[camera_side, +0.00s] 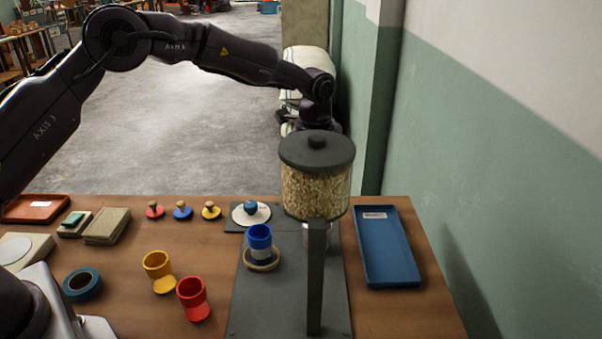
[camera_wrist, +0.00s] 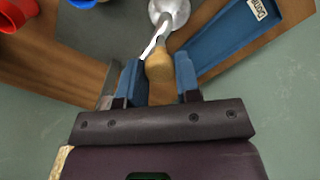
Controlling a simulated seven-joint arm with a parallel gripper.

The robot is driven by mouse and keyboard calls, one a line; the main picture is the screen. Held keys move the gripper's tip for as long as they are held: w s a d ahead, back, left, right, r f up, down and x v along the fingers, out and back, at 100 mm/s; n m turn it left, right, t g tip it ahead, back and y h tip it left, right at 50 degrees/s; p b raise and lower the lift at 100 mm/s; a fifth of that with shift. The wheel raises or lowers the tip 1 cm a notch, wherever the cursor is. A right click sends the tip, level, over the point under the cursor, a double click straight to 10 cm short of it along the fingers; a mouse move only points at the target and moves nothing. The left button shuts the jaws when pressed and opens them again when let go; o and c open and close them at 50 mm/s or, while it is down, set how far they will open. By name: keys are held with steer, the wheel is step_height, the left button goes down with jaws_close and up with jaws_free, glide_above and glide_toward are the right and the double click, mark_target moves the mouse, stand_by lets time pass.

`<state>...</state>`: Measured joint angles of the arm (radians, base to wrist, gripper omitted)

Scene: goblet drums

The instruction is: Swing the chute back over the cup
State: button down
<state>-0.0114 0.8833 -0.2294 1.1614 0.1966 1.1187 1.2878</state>
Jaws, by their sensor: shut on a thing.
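My gripper (camera_wrist: 158,74) has its two blue fingers on either side of a tan wooden handle (camera_wrist: 159,67) and is shut on it. The handle joins the shiny metal chute (camera_wrist: 170,12) at the top of the wrist view. The blue cup (camera_side: 259,237), goblet-shaped with a pale waist, stands upright in a tan ring (camera_side: 262,264) on the dark base plate (camera_side: 268,308). Its edge shows at the wrist view's top left (camera_wrist: 83,3), apart from the chute. In the side view the hopper and post hide my gripper and most of the chute.
A lidded hopper of grain (camera_side: 316,192) stands on a dark post (camera_side: 316,285). A blue tray (camera_side: 386,246) lies to its right, near the wall. Yellow (camera_side: 158,270) and red (camera_side: 194,297) cups stand left of the plate.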

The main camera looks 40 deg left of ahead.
steer(key=shift+w+d+m, duration=0.4)
steer(key=shift+d, duration=0.1)
steer(key=c, duration=0.8)
jaws_free()
step_height(320, 180, up, 13)
